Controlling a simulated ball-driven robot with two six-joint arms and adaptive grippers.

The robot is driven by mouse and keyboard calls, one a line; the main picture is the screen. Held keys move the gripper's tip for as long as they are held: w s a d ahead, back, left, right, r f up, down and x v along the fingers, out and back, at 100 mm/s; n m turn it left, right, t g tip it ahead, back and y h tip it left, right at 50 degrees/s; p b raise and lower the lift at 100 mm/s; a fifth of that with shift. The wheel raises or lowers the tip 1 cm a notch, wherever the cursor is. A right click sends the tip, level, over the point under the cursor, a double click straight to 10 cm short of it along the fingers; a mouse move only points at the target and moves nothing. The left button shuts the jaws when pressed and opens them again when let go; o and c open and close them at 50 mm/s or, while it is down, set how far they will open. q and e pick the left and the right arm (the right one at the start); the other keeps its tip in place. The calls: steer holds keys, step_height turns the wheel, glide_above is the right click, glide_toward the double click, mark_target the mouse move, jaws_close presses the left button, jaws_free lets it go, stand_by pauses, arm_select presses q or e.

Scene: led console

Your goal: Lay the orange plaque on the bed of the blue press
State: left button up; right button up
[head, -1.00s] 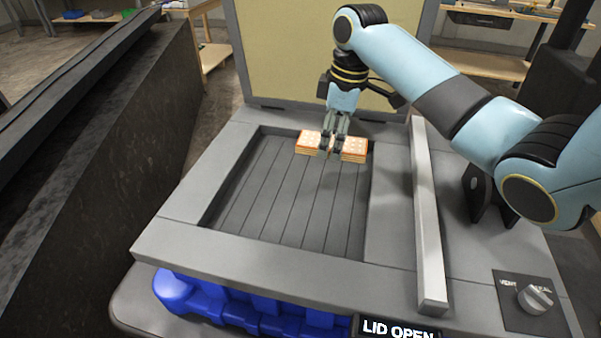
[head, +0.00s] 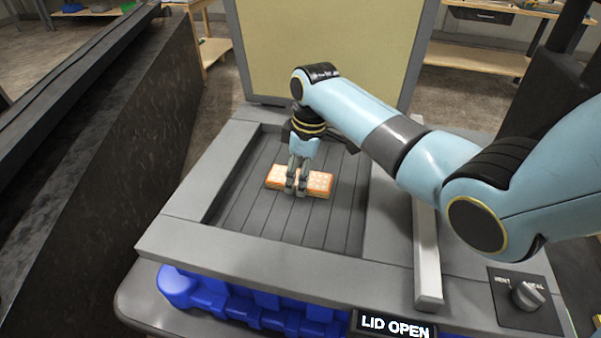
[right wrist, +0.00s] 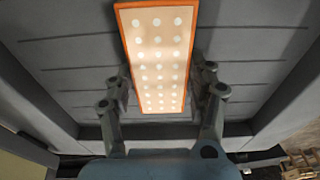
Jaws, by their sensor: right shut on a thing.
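The orange plaque (head: 318,182) has an orange edge and a pale face with white dots. It is over the grey slatted bed (head: 255,212) of the blue press (head: 240,301), near the bed's middle. My right gripper (head: 297,189) is shut on the plaque across its narrow width. In the right wrist view the plaque (right wrist: 160,60) runs between the two fingers (right wrist: 163,98). I cannot tell whether its underside touches the slats. My left gripper is not in view.
The bed has a raised grey rim (head: 280,260). The tan lid (head: 325,50) stands up at the back. A sign (head: 394,325) reads "LID OPEN". A light bar (head: 427,255) and a knob (head: 528,293) are at the right. A dark wall (head: 110,160) is at the left.

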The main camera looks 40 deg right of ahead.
steer(key=shift+f, duration=0.15)
steer(key=o, duration=1.2)
step_height(320, 180, up, 12)
steer(key=s+d, duration=0.1)
